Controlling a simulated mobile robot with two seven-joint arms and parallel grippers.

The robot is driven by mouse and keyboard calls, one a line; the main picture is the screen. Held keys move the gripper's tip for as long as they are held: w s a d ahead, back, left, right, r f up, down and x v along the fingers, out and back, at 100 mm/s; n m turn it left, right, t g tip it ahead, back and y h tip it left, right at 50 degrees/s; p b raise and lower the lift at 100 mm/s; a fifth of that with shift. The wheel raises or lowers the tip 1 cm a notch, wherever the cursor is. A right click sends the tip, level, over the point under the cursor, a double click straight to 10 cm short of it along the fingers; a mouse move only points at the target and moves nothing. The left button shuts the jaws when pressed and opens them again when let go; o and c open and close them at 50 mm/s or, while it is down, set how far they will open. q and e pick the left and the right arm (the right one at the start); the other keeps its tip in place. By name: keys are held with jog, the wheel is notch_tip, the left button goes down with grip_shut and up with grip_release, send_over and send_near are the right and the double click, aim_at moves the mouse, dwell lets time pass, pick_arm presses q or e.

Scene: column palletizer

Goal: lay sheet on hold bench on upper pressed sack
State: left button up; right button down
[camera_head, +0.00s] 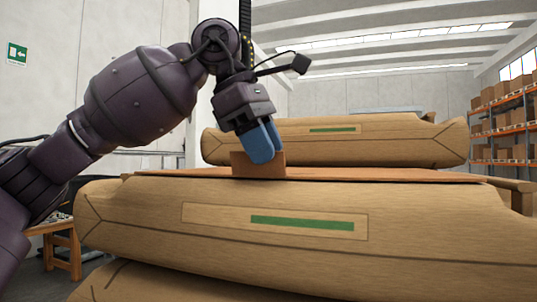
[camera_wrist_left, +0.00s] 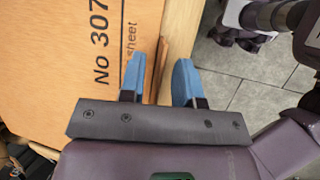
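A thin brown sheet (camera_head: 400,175) lies flat just behind and level with the top of the front sack (camera_head: 200,241), which has a pale label with a green bar. I cannot tell what bears the sheet. In the left wrist view the sheet (camera_wrist_left: 60,60) shows black print, "No 307" and "sheet". A brown upright tab (camera_head: 240,165) stands at its near edge. My left gripper (camera_head: 262,148) points down at this tab. In the wrist view its blue fingers (camera_wrist_left: 160,82) stand apart, one on each side of the tab (camera_wrist_left: 160,60). My right gripper is not seen.
Another green-barred sack (camera_head: 420,137) lies behind the sheet, and part of a lower sack (camera_head: 150,285) shows below the front one. A wooden stand (camera_head: 62,250) is at the left. Orange racks with boxes (camera_head: 505,120) stand far right. Grey tiled floor (camera_wrist_left: 235,85) shows in the wrist view.

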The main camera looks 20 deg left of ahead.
pick_arm(q)
jog(key=v, duration=1)
jog(key=shift+r, duration=0.3)
jog(key=shift+s+a+f, duration=0.1)
jog(key=shift+s, duration=0.05)
